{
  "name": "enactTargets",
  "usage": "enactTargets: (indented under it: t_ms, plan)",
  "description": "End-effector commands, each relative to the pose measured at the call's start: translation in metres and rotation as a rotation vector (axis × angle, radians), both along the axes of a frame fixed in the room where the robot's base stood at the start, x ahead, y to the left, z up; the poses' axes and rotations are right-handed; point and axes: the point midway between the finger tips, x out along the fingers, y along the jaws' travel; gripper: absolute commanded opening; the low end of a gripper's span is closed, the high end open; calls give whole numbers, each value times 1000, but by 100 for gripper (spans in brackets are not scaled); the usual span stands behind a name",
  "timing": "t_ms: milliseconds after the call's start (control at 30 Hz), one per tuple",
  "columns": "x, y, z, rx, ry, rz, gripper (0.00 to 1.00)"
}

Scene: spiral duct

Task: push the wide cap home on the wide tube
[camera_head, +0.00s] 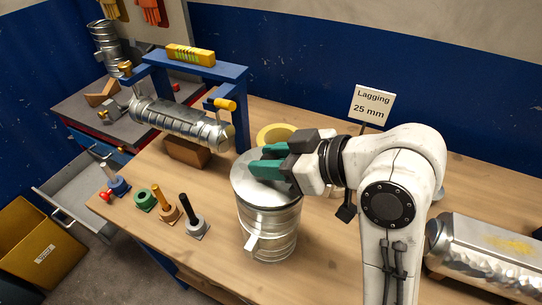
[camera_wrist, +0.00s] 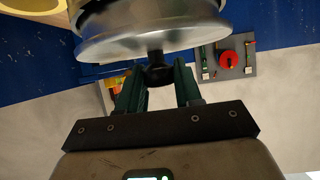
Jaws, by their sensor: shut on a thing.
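The wide tube (camera_head: 268,232) is a shiny metal cylinder standing upright on the wooden bench, with a small spout low on its side. The wide cap (camera_head: 252,193) is a round silver disc at its top end. The cap's rim also shows large in the wrist view (camera_wrist: 150,42), with a dark knob (camera_wrist: 158,75) on a short stem. My gripper (camera_head: 262,164) has green fingers and is shut on that knob. The fingers hide part of the cap in the head view. I cannot tell whether a gap is left between cap and tube.
A ribbed duct (camera_head: 180,124) lies by a blue frame (camera_head: 195,66) at the back left. Several small pegs and rings, one green (camera_head: 145,200), stand at the left. A yellow ring (camera_head: 275,133) and a "Lagging 25 mm" sign (camera_head: 371,105) are behind. A foil-wrapped duct (camera_head: 490,250) lies right.

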Motion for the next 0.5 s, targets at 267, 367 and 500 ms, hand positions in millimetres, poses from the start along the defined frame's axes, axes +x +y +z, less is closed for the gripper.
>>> enactTargets:
  t_ms: [267, 367, 500]
  plan:
    - [0, 0, -8, -1, 1, 0, 0]
    - [0, 0, -10, -1, 1, 0, 0]
    - [0, 0, -13, -1, 1, 0, 0]
